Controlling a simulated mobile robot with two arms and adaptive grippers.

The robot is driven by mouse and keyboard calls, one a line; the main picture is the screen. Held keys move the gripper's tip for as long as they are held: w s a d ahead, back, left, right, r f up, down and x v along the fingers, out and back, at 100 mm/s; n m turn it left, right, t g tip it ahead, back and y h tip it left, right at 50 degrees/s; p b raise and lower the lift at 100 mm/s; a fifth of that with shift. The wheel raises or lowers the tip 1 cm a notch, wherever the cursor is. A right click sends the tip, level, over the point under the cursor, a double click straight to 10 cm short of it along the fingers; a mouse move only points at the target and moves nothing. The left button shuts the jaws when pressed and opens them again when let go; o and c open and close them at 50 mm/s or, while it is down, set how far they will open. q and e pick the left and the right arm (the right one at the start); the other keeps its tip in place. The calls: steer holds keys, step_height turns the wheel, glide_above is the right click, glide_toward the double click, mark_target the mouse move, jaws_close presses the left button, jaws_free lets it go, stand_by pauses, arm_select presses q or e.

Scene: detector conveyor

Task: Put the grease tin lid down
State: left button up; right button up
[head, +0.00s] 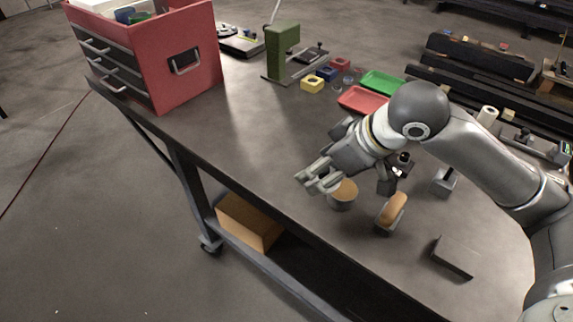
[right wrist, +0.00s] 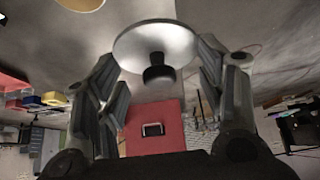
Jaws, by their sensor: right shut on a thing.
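The grease tin (head: 342,198) is a short grey can with tan grease on top, open and upright near the table's front edge. Part of its tan top (right wrist: 80,4) shows at the upper edge of the right wrist view. My right gripper (head: 319,178) is above the table, just left of and above the tin. In the right wrist view, my right gripper (right wrist: 160,60) is shut on the pale round lid (right wrist: 153,40), which has a black knob and is apart from the tin. In the head view the lid is hard to make out among the fingers. My left gripper is not in view.
A tan-topped brush or block (head: 392,210) stands right of the tin, with a dark angled plate (head: 455,257) beyond. Red (head: 362,100) and green (head: 382,82) trays lie further back. A red drawer cabinet (head: 190,60) stands far left. The tabletop (head: 235,140) left of the gripper is clear.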

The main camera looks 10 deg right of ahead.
steer(key=w+f, duration=0.3)
steer(key=w, duration=0.1)
steer(key=w+f+p, duration=0.1)
steer(key=w+f, duration=0.2)
steer(key=w, duration=0.1)
steer(key=w+f+p, duration=0.1)
steer(key=w+f, duration=0.1)
steer(key=w, duration=0.2)
steer(key=shift+w+d+f, duration=0.2)
steer(key=shift+w+f, duration=0.2)
steer(key=shift+w+f+p, duration=0.15)
steer(key=shift+f+p, duration=0.05)
steer(key=shift+p, duration=0.1)
step_height(320, 180, down, 3)
steer(key=shift+w+r+p, duration=0.1)
steer(key=shift+w+p, duration=0.05)
steer(key=shift+p, duration=0.5)
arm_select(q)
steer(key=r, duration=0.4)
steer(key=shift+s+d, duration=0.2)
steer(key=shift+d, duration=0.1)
arm_select(e)
steer(key=shift+f, duration=0.35)
steer(key=shift+f, duration=0.15)
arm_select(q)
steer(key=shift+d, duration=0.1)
arm_select(e)
steer(key=shift+f, duration=0.45)
steer(key=o, duration=0.8)
steer(key=shift+o, duration=0.2)
